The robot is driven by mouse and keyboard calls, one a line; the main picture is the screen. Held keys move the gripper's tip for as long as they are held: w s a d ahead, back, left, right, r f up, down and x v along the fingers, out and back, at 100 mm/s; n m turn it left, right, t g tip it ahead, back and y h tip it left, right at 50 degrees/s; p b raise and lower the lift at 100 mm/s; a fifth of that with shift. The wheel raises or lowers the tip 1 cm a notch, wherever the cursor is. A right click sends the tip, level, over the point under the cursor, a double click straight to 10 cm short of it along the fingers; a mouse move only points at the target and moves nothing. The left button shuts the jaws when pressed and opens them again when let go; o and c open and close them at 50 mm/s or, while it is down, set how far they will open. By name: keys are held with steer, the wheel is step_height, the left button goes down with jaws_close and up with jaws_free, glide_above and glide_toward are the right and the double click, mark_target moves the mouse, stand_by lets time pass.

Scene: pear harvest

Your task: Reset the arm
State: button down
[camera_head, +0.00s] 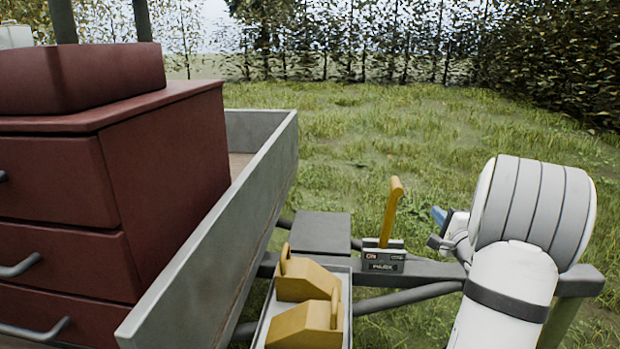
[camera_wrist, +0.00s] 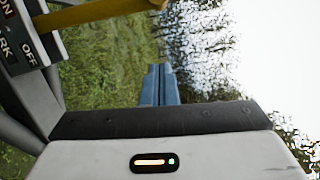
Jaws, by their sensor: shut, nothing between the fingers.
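My gripper (camera_wrist: 158,85) shows in the wrist view as two blue fingers side by side, closed together with nothing between them. In the head view only a small blue part of the gripper (camera_head: 439,215) shows, left of my white arm (camera_head: 520,270). It is apart from the yellow lever (camera_head: 391,208), which stands upright on a dark switch box (camera_head: 382,258) marked "ON" and "PARK". The lever also shows at the top left of the wrist view (camera_wrist: 100,12).
A trailer with a grey side wall (camera_head: 225,240) carries a dark red drawer cabinet (camera_head: 165,160). Yellow wedge blocks (camera_head: 305,282) sit in a tray beside it. A grey frame bar (camera_head: 430,268) runs under my arm. Grass (camera_head: 430,130) and hedges (camera_head: 560,50) lie behind.

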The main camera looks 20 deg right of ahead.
steer(key=w+a+r+n+g+y+p, duration=0.1)
steer(key=a+r+n+y+p, duration=0.3)
steer(key=a, duration=0.5)
steer(key=w+a+r+n+g+y+p, duration=0.1)
steer(key=a+r+n+y+p, duration=0.1)
steer(key=a+r+y+p, duration=0.5)
steer(key=s+a+r+n+g+p, duration=0.2)
steer(key=s+a+n+g+p, duration=0.1)
steer(key=a, duration=0.6)
steer(key=s+a+r+n+g+p, duration=0.2)
steer(key=s+a+n+g, duration=0.15)
steer(key=a, duration=0.45)
steer(key=s+a+r+n+g+h+p, duration=0.2)
steer(key=s+a+r+n+g+p, duration=0.4)
steer(key=s+a+p, duration=0.5)
steer(key=s+d+r+n+h+p, duration=0.3)
steer(key=s+d+r+h+p, duration=0.2)
steer(key=s+r+p, duration=0.2)
steer(key=shift+s+d+r+g+p, duration=0.15)
steer(key=shift+s+r+g+p, duration=0.25)
steer(key=shift+s, duration=0.35)
